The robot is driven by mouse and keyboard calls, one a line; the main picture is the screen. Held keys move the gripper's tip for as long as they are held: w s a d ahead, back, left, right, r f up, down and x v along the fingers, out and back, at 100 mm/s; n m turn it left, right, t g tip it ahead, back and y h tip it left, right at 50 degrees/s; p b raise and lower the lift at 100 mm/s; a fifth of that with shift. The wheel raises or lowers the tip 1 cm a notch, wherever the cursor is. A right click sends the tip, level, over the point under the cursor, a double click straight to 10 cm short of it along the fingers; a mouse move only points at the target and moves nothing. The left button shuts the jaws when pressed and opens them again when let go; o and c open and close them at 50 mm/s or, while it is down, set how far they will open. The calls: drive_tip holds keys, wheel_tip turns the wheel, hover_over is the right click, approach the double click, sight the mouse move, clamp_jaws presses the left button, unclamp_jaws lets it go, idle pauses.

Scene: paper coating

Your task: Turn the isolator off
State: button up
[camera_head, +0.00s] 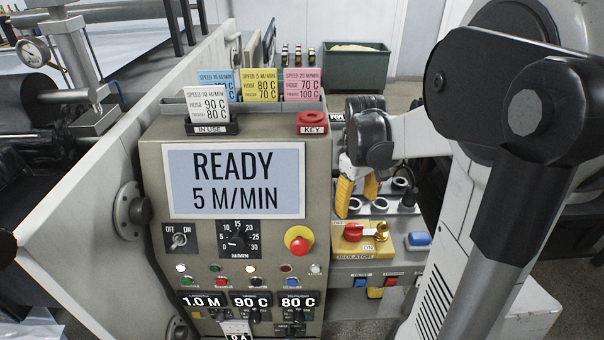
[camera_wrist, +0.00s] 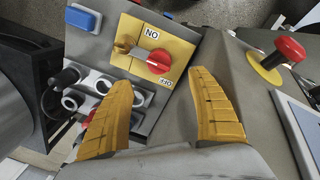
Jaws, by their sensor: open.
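The isolator is a yellow plate (camera_head: 352,247) on the side panel, right of the grey console. Its red knob (camera_head: 354,232) is on the left, with a brass piece (camera_head: 381,232) to its right. OFF is printed at upper left and ON at lower right. The wrist view shows the yellow plate (camera_wrist: 182,50) upside down, with the red knob (camera_wrist: 159,62) and the brass piece (camera_wrist: 128,48). I cannot tell which mark the knob points to. My gripper (camera_head: 356,205) has yellow fingers, open and empty, above the isolator. In the wrist view the fingers (camera_wrist: 161,82) are spread apart below the knob.
A blue button (camera_head: 418,240) sits right of the isolator. Round sockets (camera_head: 379,205) and a black plug (camera_head: 409,198) lie just behind it. The console has a red emergency button (camera_head: 299,240) and a READY screen (camera_head: 235,180). A red KEY holder (camera_head: 312,123) is on top.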

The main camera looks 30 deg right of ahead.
sight(353, 225)
drive_tip(key=f+b, duration=0.1)
drive_tip(key=f, duration=0.2)
drive_tip(key=f+b, duration=0.2)
drive_tip(key=f, duration=0.2)
drive_tip(key=f+b, duration=0.1)
drive_tip(key=f, duration=0.3)
drive_tip(key=shift+w+d, duration=0.2)
drive_tip(key=shift+d, duration=0.2)
drive_tip(key=shift+r, duration=0.1)
drive_tip(key=c, duration=1.4)
